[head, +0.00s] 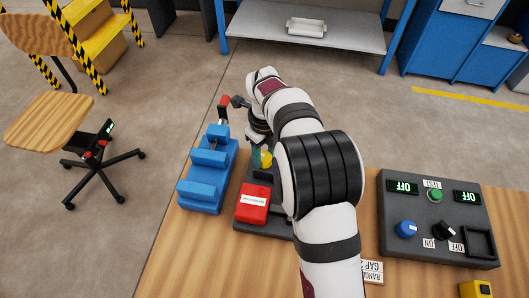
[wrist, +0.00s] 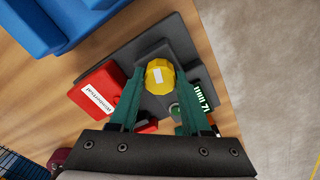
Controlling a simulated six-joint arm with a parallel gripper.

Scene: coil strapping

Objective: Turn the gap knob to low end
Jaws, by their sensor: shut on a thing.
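A yellow knob (wrist: 160,77) with a white mark on its top sits on a dark grey device (wrist: 120,52). In the wrist view, the two green fingers of my gripper (wrist: 160,74) stand on either side of the knob and are shut on it. In the head view, the yellow knob (head: 266,159) shows beside a green finger of my gripper (head: 258,157), partly hidden by my arm. No label on the knob is readable.
A red labelled block (head: 254,203) is on the device, left of the knob. A blue stepped fixture (head: 207,170) stands farther left. A control box (head: 437,215) with blue and black knobs and displays reading OFF is at right. A tag reading RANGE GAP (head: 372,271) lies near the front.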

